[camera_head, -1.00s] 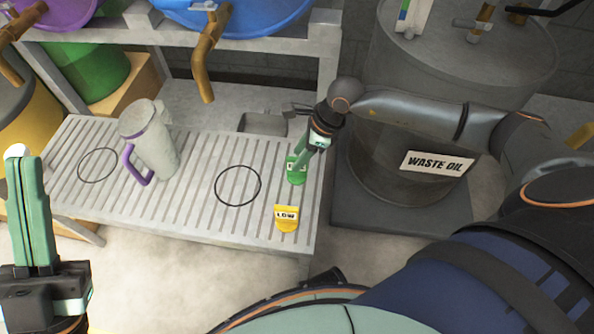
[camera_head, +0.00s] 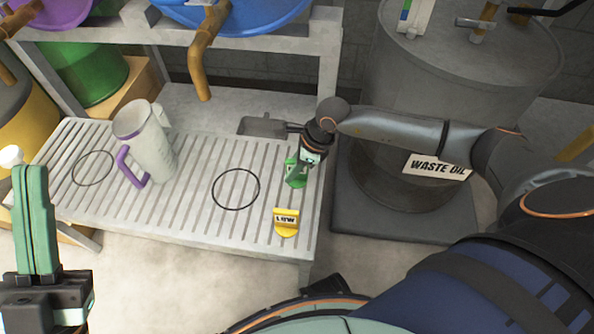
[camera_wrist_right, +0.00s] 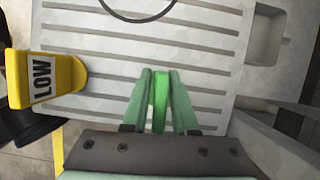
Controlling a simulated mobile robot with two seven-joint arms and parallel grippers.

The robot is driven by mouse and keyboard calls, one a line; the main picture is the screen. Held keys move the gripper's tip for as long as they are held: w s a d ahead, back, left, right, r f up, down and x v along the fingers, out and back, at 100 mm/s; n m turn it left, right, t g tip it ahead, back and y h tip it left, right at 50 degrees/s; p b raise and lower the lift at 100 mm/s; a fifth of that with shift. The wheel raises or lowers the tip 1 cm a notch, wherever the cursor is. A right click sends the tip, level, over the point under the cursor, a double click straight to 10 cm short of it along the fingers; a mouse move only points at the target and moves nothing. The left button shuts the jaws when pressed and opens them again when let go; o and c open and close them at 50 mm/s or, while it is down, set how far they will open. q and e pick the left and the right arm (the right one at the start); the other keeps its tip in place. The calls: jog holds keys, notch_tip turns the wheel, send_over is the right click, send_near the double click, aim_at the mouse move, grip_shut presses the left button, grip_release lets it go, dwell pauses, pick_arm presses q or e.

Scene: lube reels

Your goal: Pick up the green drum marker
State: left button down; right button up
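The green drum marker (camera_head: 293,174) stands at the right end of the slatted bench top (camera_head: 200,222). My right gripper (camera_head: 299,171) reaches down onto it and partly hides it. In the right wrist view the marker (camera_wrist_right: 160,101) shows edge-on between the two pale green fingers (camera_wrist_right: 161,98), which press close on both sides. Whether its base touches the bench is hidden. My left gripper (camera_head: 33,205) is at the lower left, its fingers together with nothing between them.
A yellow marker reading LOW (camera_head: 286,225) stands at the bench's front edge, near my right gripper. A grey jug with a purple handle (camera_head: 146,140) stands on the left. A waste oil drum (camera_head: 400,188) is on the right. The black-ringed spot (camera_head: 236,204) is clear.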

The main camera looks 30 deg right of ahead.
grip_shut()
dwell(0.4)
